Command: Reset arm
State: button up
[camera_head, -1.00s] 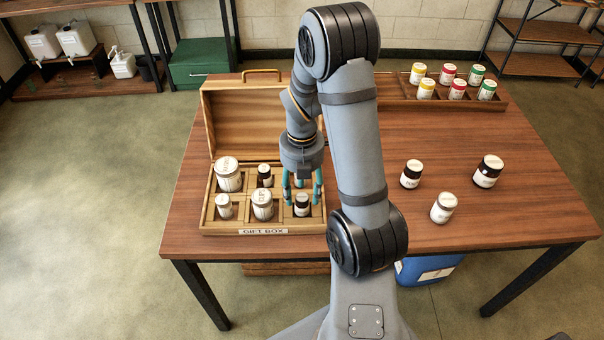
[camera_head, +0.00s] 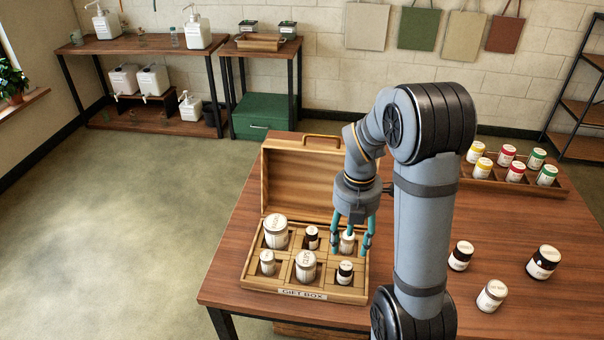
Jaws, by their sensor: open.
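My gripper (camera_head: 352,246) points down over the back right compartment of the wooden gift box (camera_head: 303,295). Its teal fingers are apart, on either side of a white jar (camera_head: 347,241) that is partly hidden by them. I cannot tell whether the fingers touch it. The box lid (camera_head: 310,185) stands open at the back. In the box are a large white jar (camera_head: 276,232), a dark jar (camera_head: 312,238), a small white jar (camera_head: 267,262), a larger white jar (camera_head: 305,266) and a dark jar with a white lid (camera_head: 345,272).
A wooden tray (camera_head: 500,188) at the back right holds several jars with coloured labels. Shelves and a green chest (camera_head: 262,117) stand behind.

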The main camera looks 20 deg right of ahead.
aim_at(346, 264)
notch_tip(346, 264, down, 12)
jog(key=shift+s+r+b, duration=0.1)
jog(key=shift+r+b, duration=0.1)
jog(key=shift+b, duration=0.45)
jog(key=shift+w+r, duration=0.2)
jog(key=shift+r, duration=1.75)
jog(key=shift+s, duration=0.1)
